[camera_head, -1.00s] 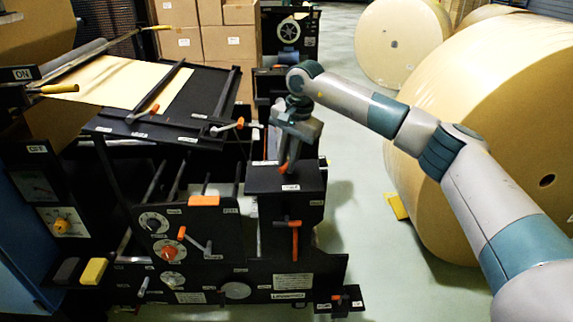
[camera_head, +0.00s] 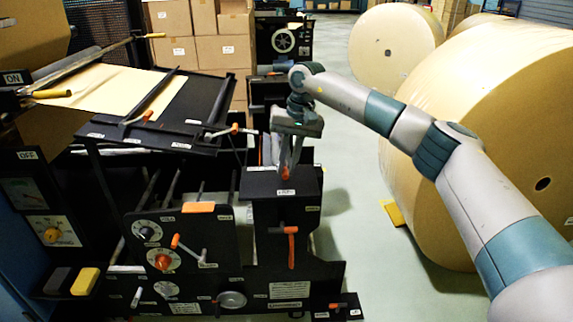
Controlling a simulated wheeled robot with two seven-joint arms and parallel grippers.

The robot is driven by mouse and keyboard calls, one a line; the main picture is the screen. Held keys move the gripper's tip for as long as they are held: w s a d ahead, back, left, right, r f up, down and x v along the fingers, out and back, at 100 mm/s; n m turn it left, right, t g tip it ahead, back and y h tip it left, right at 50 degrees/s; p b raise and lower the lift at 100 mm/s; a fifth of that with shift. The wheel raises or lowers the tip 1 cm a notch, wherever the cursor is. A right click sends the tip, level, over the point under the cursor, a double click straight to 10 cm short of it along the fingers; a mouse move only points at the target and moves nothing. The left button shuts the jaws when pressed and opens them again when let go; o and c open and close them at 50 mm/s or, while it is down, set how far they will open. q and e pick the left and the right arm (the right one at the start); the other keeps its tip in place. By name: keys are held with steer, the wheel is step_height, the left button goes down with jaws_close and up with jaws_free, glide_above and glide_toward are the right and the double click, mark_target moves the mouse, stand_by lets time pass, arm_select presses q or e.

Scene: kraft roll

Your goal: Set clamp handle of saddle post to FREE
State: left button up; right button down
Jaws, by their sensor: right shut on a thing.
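My right gripper (camera_head: 288,166) points down over the top of a black post (camera_head: 283,212) in the middle of the view. Its fingers are shut on a small handle with an orange end (camera_head: 286,174), which they partly hide. I take this for the clamp handle of the saddle post. A small white label (camera_head: 286,192) sits just below it, too small to read, so I cannot tell the handle's setting. My left gripper is not in view.
An orange T-shaped handle (camera_head: 291,240) is on the post's front. A black panel with dials and a crank (camera_head: 185,248) stands to the left. A sloping black table (camera_head: 213,100) with a crank is behind. Big kraft rolls (camera_head: 480,150) stand on the right, with bare floor between.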

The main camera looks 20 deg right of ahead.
stand_by(0.3)
steer(key=c, duration=1.7)
jaws_free()
steer(key=shift+r, duration=0.1)
